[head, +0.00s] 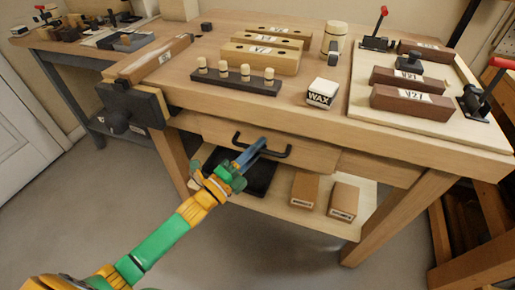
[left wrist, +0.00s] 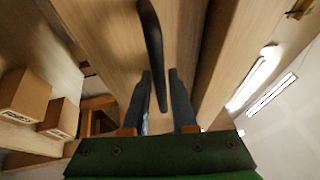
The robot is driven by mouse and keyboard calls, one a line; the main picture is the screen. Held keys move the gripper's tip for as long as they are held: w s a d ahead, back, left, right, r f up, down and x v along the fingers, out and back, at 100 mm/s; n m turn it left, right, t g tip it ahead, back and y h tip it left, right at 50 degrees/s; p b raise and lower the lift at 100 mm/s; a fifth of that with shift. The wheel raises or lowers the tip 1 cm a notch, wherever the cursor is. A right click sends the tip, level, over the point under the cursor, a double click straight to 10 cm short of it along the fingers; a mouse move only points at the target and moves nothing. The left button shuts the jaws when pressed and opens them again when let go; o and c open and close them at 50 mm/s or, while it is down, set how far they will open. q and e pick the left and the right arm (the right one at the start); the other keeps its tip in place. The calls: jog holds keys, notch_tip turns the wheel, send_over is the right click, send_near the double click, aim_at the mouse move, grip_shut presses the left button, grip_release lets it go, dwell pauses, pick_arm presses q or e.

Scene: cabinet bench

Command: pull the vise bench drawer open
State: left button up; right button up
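The vise bench's drawer (head: 312,153) has a wooden front under the thick bench top and looks about flush with the frame. Its black bar handle (head: 287,154) sticks out from the front. In the left wrist view, the handle (left wrist: 152,35) runs between the two fingers (left wrist: 160,73) of the left gripper. The fingers stand apart, with space visible beside the bar, so the gripper is open around it. My right gripper is not in view.
The vise (head: 131,106) is on the bench's left front corner. Wooden blocks, a peg rack (head: 237,78) and a WAX box (head: 321,93) stand on top. Two cardboard boxes (head: 305,188) and a black tray (head: 258,178) sit on the lower shelf. The floor in front is clear.

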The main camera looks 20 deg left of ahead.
pick_arm(q)
grip_shut()
dwell(1.1)
